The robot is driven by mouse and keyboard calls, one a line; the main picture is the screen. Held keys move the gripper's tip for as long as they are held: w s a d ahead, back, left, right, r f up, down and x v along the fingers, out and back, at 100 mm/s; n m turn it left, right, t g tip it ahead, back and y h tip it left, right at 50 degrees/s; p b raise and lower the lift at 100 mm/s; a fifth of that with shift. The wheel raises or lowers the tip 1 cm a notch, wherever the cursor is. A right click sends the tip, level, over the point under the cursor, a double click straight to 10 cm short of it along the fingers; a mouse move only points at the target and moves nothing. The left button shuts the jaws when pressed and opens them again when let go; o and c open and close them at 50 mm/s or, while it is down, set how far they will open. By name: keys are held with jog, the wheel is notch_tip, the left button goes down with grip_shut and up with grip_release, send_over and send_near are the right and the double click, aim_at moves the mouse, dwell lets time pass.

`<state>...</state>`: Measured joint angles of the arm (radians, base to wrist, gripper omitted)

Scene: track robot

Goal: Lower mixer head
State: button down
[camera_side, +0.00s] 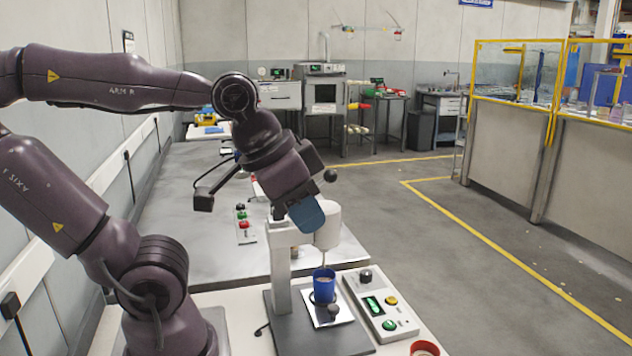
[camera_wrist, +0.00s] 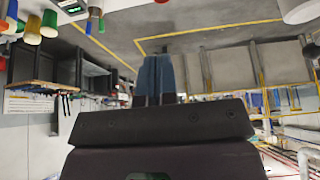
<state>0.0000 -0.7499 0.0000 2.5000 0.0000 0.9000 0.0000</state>
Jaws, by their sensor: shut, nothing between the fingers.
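The mixer stands on a dark base (camera_side: 312,335) in the side view, with a white post (camera_side: 281,270) and a white rounded mixer head (camera_side: 328,230). A thin shaft (camera_side: 323,259) hangs from the head toward a blue cup (camera_side: 324,286); its lower end is hidden in the cup. My gripper (camera_side: 308,221), with blue fingers, is shut and empty beside the head and overlaps its left side in the picture. I cannot tell if they touch. The shut fingers also show in the wrist view (camera_wrist: 155,78). A black ball knob (camera_side: 331,175) shows above the head.
The cup stands on a white plate (camera_side: 342,317) with a grey ball (camera_side: 333,309) in front. A control box (camera_side: 380,303) with buttons stands right of the mixer. A red cup (camera_side: 424,348) is at the front right. A button box (camera_side: 243,225) lies behind left.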

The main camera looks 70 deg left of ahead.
jog(key=c, duration=1.5)
grip_release()
jog(key=shift+c, duration=0.2)
jog(key=o, duration=0.7)
jog(key=shift+w+a+f+n+g, duration=0.2)
jog(key=shift+w+a+n, duration=0.15)
jog(key=shift+a, duration=0.2)
jog(key=shift+w+a+f+n+g, duration=0.25)
jog(key=shift+w+a, duration=0.15)
jog(key=shift+a, duration=0.15)
jog(key=m+g+y, duration=0.2)
jog(key=m+g, duration=0.1)
jog(key=g, duration=0.1)
send_near(330, 170)
jog(key=f, duration=0.3)
jog(key=a+f, duration=0.1)
jog(key=f, duration=0.3)
jog(key=a+f, duration=0.1)
jog(key=f, duration=0.3)
jog(key=shift+w+f, duration=0.25)
jog(key=shift+w, duration=0.1)
